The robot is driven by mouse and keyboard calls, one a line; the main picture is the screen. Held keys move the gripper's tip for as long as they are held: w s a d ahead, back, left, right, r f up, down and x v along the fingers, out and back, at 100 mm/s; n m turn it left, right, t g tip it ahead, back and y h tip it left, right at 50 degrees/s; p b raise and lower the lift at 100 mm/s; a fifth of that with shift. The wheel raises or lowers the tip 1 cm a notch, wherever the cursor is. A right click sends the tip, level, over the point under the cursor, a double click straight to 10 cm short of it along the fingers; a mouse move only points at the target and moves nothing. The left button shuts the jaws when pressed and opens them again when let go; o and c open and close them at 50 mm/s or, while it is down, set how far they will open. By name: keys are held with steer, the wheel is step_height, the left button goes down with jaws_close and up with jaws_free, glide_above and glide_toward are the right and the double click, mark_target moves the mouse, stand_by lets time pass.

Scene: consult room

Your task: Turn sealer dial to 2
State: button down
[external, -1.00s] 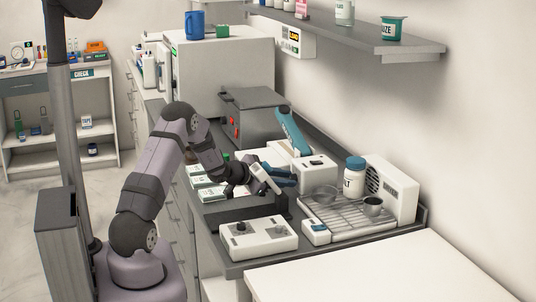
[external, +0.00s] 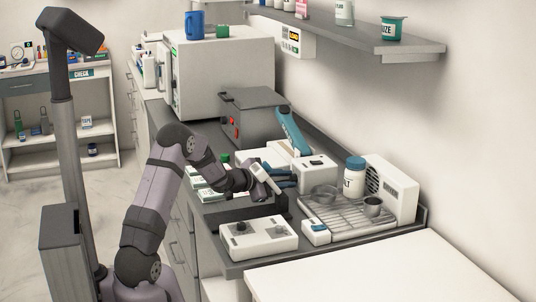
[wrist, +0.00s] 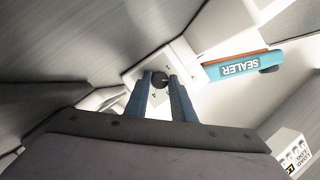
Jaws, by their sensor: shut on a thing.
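The sealer has a teal arm (external: 292,132) raised at a slant over its white body (external: 316,170) on the dark counter. In the wrist view the teal arm (wrist: 240,66) reads SEALER, upside down. The small dark dial (wrist: 160,80) sits on the white face between the tips of my gripper (wrist: 158,82). My gripper (external: 284,181) has its blue fingers closed on the dial, low at the front of the sealer. In the external view the fingers and arm hide the dial. The dial's marks and pointer are too small to read.
A white box with dark knobs (external: 259,238) lies in front of my arm. A wire rack (external: 345,214) with cups and a white jar (external: 354,177) stand to the right. A grey box with red switches (external: 250,117) is behind. A shelf (external: 400,42) overhangs the counter.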

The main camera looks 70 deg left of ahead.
steer(key=c, duration=1.5)
jaws_free()
steer(key=shift+a+r+p, duration=0.1)
steer(key=shift+r+p, duration=0.15)
steer(key=shift+p, duration=0.95)
steer(key=shift+r+n+h+p, duration=0.15)
steer(key=shift+n+h+p, duration=0.2)
steer(key=shift+p, duration=0.75)
steer(key=n+p, duration=0.1)
steer(key=p, duration=0.2)
steer(key=shift+g+h+p, duration=0.25)
steer(key=shift+g+p, duration=0.05)
steer(key=shift+p, duration=0.05)
